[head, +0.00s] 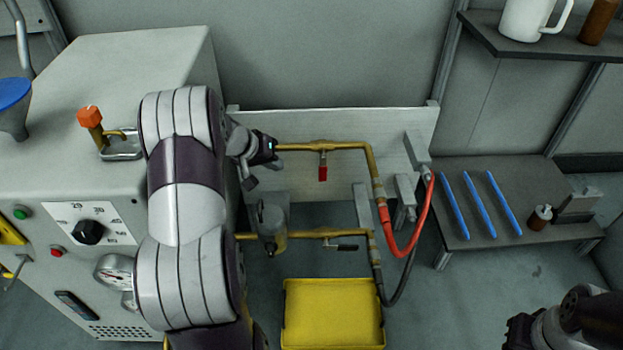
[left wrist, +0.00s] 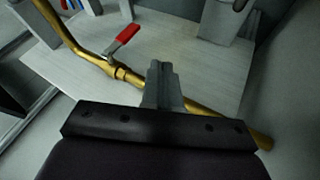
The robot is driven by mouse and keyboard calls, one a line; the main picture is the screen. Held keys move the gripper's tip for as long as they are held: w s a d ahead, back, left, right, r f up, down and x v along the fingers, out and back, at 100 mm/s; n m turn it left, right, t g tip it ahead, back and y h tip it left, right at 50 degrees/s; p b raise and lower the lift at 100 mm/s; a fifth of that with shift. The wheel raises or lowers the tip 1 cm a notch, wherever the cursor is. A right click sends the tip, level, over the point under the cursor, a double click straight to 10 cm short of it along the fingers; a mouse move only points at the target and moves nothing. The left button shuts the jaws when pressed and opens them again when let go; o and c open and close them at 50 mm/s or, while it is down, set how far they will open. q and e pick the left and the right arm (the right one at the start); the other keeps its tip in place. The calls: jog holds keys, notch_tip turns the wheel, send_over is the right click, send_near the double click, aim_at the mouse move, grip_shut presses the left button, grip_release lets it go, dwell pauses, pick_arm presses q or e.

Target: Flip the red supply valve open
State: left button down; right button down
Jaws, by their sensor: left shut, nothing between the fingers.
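The red supply valve's handle (head: 323,173) hangs below the upper brass pipe (head: 300,147), crosswise to it. In the left wrist view the red-gripped handle (left wrist: 124,40) stands out from the brass pipe (left wrist: 90,57), ahead and to the left of my fingers. My left gripper (left wrist: 163,72) is shut and empty, with the pipe passing behind its fingers. In the head view it is beside the pipe's left end, left of the handle and apart from it; my arm hides part of it. Part of my right arm's end (head: 530,328) shows at the lower right; its fingers are not clear.
A lower brass pipe (head: 300,234) has a dark lever (head: 342,247). Red and black hoses hang at the right of the pipes. A yellow tray (head: 333,283) lies below. The machine cabinet (head: 105,60) fills the left. A side table (head: 455,172) holds blue sticks.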

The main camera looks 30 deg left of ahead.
aim_at(323, 174)
pick_arm(q)
jog(key=shift+a, duration=0.1)
jog(key=shift+w, duration=0.1)
jog(key=w+d+f+b, duration=0.5)
jog(key=w+f+b, duration=0.1)
jog(key=w+f, duration=0.1)
jog(key=shift+w+d+f, duration=0.25)
jog(key=shift+w+f, duration=0.1)
jog(key=shift+f, duration=0.1)
dwell(0.3)
